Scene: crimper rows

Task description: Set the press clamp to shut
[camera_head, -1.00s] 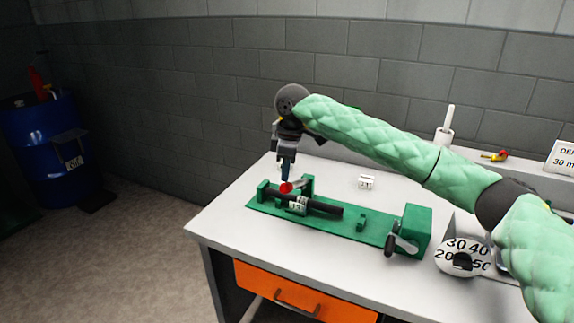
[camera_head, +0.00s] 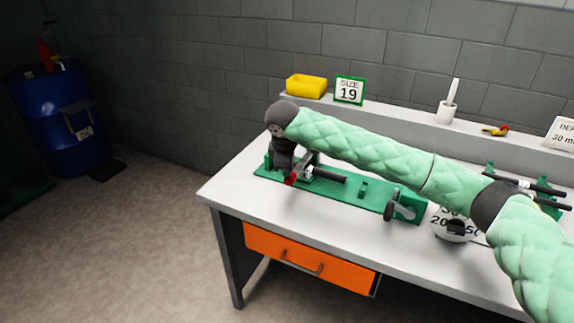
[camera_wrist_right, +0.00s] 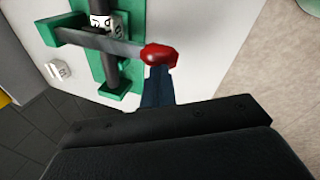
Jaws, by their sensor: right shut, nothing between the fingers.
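The press clamp is a green base (camera_head: 335,192) on the white bench, with a black bar (camera_head: 330,175) along it. Its grey lever (camera_wrist_right: 120,47) crosses over the bar in the right wrist view and ends in a red knob (camera_wrist_right: 160,55), which also shows in the head view (camera_head: 291,178). My right gripper (camera_wrist_right: 158,88) is shut and empty, its fingertips close against the knob; whether they touch it I cannot tell. In the head view my right gripper (camera_head: 285,170) is dark and hangs over the clamp's left end, hiding part of it. My left gripper is not in view.
An orange drawer (camera_head: 305,257) is below the bench top.

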